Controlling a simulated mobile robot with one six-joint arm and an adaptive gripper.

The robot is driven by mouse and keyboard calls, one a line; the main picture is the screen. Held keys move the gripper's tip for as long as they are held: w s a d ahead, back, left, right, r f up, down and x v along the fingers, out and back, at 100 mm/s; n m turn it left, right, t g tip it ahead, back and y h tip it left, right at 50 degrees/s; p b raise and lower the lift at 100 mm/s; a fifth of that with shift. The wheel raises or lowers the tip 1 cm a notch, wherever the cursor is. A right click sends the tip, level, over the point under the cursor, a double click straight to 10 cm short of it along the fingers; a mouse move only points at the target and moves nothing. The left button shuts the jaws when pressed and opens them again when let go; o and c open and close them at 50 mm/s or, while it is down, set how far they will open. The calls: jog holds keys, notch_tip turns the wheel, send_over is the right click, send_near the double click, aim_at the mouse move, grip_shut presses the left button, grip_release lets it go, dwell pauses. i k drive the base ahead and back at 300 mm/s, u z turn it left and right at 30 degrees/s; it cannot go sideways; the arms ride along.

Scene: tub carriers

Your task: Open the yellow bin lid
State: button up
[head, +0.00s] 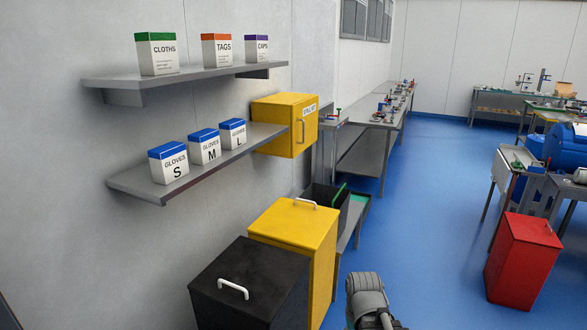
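The yellow bin (323,270) stands against the left wall, right behind a black bin. Its flat yellow lid (292,226) is closed, with a small pale bar handle (305,203) near the far edge of the top. A grey part of my arm shows at the bottom edge, to the right of the yellow bin and apart from it. The fingers of my gripper are not visible, so I cannot see what they hold.
The black bin (252,283) with a white handle stands in front. A red bin (524,262) stands at right. Shelves (120,182) with boxes and a yellow wall cabinet (285,126) overhang at left. Blue floor (430,230) is clear between the bins.

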aim_at(295, 223)
jog(key=z, duration=0.35)
jog(key=i, duration=1.55)
jog(key=z, duration=0.35)
